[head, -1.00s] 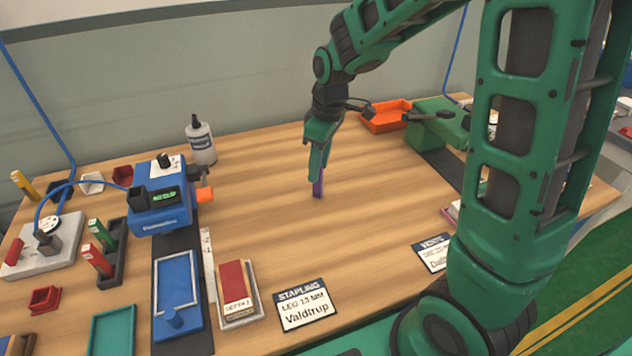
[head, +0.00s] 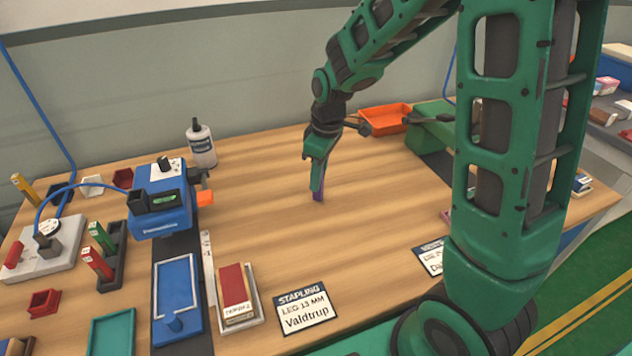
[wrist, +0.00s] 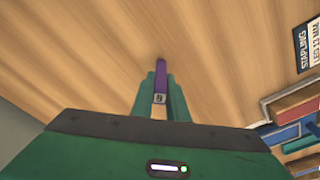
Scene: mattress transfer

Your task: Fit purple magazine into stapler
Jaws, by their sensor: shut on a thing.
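My gripper (head: 318,190) is shut on the purple magazine (head: 319,196), which points down between the fingers over the middle of the table. In the wrist view the purple magazine (wrist: 161,77) sticks out past the green fingertips, with a small pale label near them. I cannot tell whether its lower end touches the wood.
A white bottle (head: 201,146) stands behind the stapler. A dark holder (head: 116,262) with red and green magazines is left of it. A blue frame (head: 177,297) and a stapling card (head: 304,307) lie in front. An orange tray (head: 386,119) is at the back. The table's middle is clear.

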